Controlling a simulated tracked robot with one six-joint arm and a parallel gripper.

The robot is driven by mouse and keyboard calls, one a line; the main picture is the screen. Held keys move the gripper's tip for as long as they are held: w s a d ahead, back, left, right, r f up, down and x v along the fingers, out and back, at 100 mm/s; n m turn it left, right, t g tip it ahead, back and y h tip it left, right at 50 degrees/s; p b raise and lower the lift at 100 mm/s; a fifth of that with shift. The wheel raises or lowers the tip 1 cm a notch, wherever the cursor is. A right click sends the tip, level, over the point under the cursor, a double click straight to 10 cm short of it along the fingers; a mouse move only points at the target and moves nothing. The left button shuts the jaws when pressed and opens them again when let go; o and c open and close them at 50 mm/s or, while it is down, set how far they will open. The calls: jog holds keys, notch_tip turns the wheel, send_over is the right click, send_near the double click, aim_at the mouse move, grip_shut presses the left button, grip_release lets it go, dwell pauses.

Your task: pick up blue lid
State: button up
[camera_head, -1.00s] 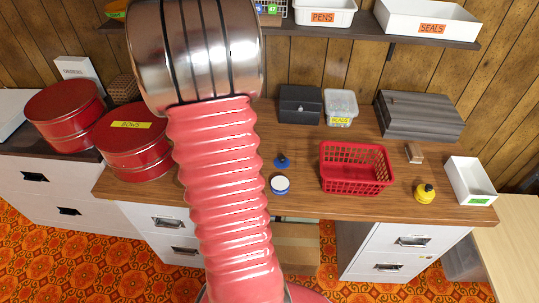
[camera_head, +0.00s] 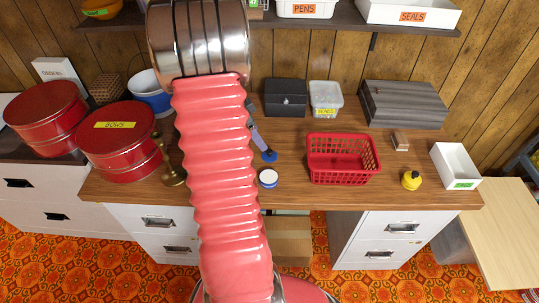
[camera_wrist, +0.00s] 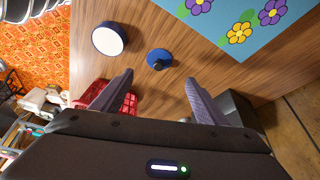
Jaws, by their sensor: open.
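The blue lid (camera_head: 270,156) has a dark knob and lies on the wooden bench, just behind a round blue-and-white container (camera_head: 268,178). In the wrist view the blue lid (camera_wrist: 159,59) lies flat, ahead of and between my fingertips, with the blue-rimmed, white-centred container (camera_wrist: 109,39) to its upper left. My gripper (camera_wrist: 158,80) is open and nothing is between its fingers. In the head view my arm hides most of the gripper; a blue-grey finger shows just above the lid.
A dark box (camera_head: 286,98) and a clear tub (camera_head: 326,99) stand behind. Red tins (camera_head: 120,141) are at left. A blue flowered sheet (camera_wrist: 225,22) lies near the lid.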

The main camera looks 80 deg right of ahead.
send_over(268, 151)
jog(key=w+a, duration=0.1)
jog(key=w, duration=0.1)
jog(key=f, duration=0.4)
jog(key=shift+a+f, duration=0.2)
jog(key=shift+f, duration=0.05)
jog(key=shift+f, duration=0.1)
jog(key=shift+x, duration=2.5)
jog(key=shift+a, duration=0.1)
jog(key=shift+c, duration=0.4)
jog(key=c, duration=1)
notch_tip(268, 151, up, 10)
